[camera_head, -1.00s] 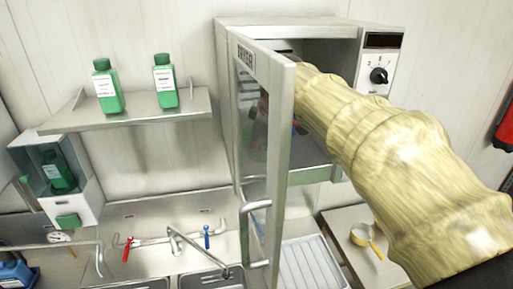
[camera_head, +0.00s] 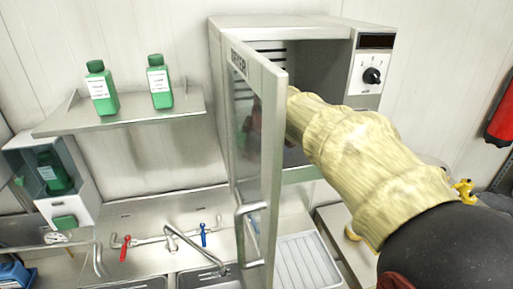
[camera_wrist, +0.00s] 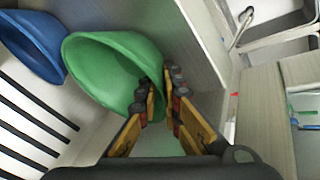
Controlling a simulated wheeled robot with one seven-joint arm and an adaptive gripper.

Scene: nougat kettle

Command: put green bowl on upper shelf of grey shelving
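The green bowl (camera_wrist: 112,70) fills the upper middle of the wrist view, tilted beside a blue bowl. My gripper (camera_wrist: 161,95) is at its right edge. The fingers are close together at the tips and look shut on the bowl's wall, one on each side. The contact itself is partly hidden by the fingers. In the head view my arm reaches into the open steel dryer cabinet (camera_head: 285,22), and the cabinet and its door hide my gripper and the bowl. I cannot make out the grey shelving as such in either view.
The dryer's glass door (camera_head: 262,160) stands open just left of my arm. The blue bowl (camera_wrist: 33,45) is close to the green one. A wall shelf (camera_head: 125,116) holds two green bottles (camera_head: 160,82). A sink with red and blue taps (camera_head: 203,235) is below.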

